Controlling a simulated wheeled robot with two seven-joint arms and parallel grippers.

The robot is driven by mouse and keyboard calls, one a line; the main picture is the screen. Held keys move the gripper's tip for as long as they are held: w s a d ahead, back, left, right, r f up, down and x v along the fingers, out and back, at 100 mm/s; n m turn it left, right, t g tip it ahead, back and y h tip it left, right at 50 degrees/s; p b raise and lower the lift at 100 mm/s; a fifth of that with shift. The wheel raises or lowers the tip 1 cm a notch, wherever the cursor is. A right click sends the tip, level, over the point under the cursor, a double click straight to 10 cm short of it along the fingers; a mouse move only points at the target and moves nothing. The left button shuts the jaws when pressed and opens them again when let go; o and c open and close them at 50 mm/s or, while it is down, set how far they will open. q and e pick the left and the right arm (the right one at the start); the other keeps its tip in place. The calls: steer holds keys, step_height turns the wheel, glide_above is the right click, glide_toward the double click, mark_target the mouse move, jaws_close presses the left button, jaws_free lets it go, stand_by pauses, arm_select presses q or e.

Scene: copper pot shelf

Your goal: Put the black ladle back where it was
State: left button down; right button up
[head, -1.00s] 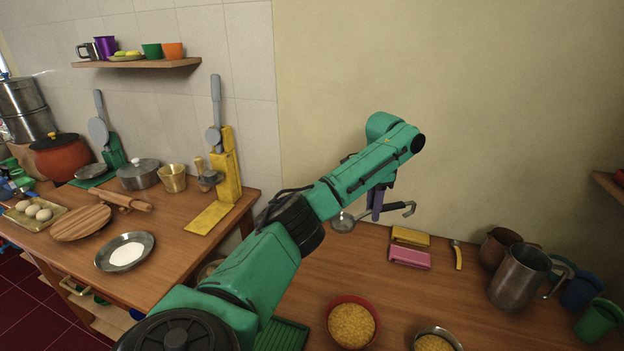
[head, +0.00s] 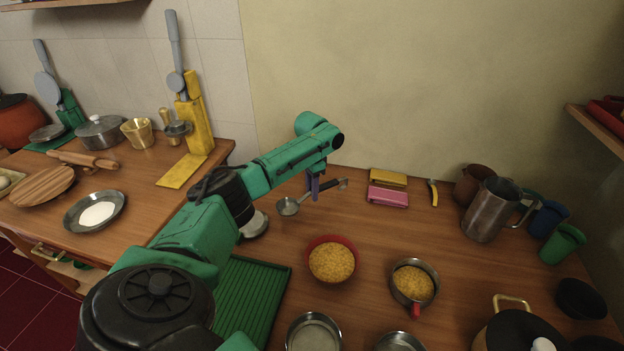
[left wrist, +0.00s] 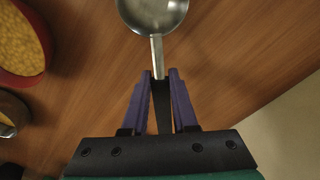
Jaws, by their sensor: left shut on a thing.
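The ladle (head: 288,207) has a grey metal bowl and a dark handle with a hooked grey end. My left gripper (head: 313,187) is shut on its handle. In the head view the bowl points left and the hooked end points right, over the back of the right-hand table. In the left wrist view the bowl (left wrist: 153,12) lies beyond the purple fingertips (left wrist: 160,75), with the handle between them. I cannot tell the exact gap between ladle and table. My right gripper is not in view.
A red bowl of yellow grain (head: 332,262) stands in front of the ladle. Pink (head: 388,197) and yellow (head: 388,177) blocks lie to its right. A metal pitcher (head: 490,209) stands farther right. A green ridged mat (head: 250,300) lies near my arm. The plain wall is behind.

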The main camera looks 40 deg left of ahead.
arm_select(q)
steer(key=shift+f, duration=1.2)
steer(key=c, duration=0.7)
jaws_free()
steer(key=shift+f, duration=0.1)
step_height(320, 180, up, 12)
steer(key=shift+r+b, duration=0.2)
steer(key=shift+b, duration=0.1)
